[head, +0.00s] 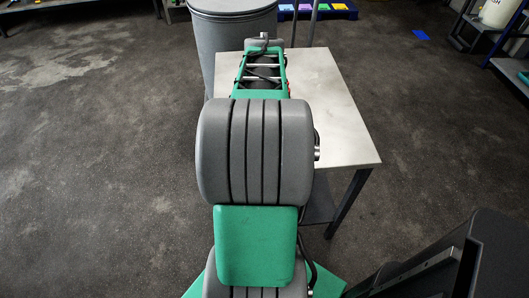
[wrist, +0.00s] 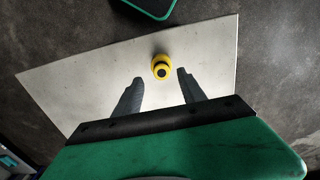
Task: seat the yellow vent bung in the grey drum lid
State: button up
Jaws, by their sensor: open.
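The yellow vent bung (wrist: 161,66), with a dark round centre, shows in the wrist view over the metal table top. My gripper (wrist: 159,76) is open. Its two dark fingers point toward the bung, which lies just beyond the gap between the fingertips. I cannot tell how high the gripper is above it. In the head view my own arm hides the bung and the gripper. The grey drum (head: 236,45) stands behind the table's left side, and its lid (head: 232,6) is cut off by the top edge of the view.
The pale metal table (head: 335,110) is otherwise bare on its right side. A blue pallet-like base with coloured pieces (head: 318,8) lies at the back. Shelving with a white container (head: 498,12) stands at the far right. The dark floor (head: 95,160) at left is clear.

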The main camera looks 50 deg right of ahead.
jog(key=f, duration=0.6)
jog(key=shift+w, duration=0.2)
jog(key=shift+r, duration=0.1)
grip_shut()
